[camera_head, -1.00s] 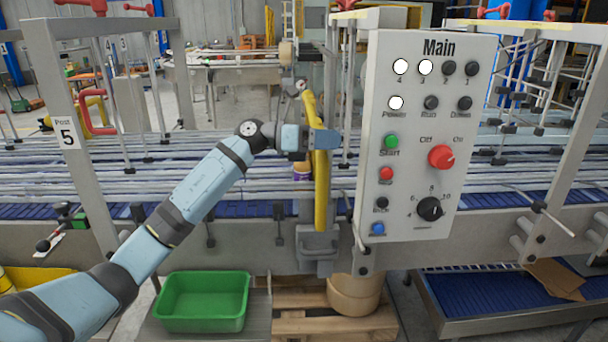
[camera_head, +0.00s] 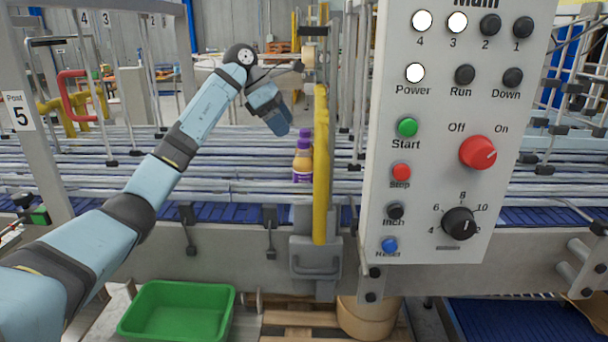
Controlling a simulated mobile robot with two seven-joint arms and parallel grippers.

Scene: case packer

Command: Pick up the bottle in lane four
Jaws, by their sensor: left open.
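A bottle (camera_head: 302,158) with a purple cap and orange body stands upright among the lanes, just left of the yellow vertical bar. I cannot tell from its surroundings which lane number it is in. My left arm comes in from the left, bends high at the back and points down. My left gripper (camera_head: 284,128) is just up and left of the bottle cap in the picture, apart from it and empty. Its fingers are hardly visible. My right gripper is not in view.
The yellow bar (camera_head: 321,190) stands close to the right of the bottle. The Main control panel (camera_head: 440,200) blocks the right side; lamps 4, 3 and Power are lit. Lane rails (camera_head: 240,170) run across. A green bin (camera_head: 178,312) sits low in front.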

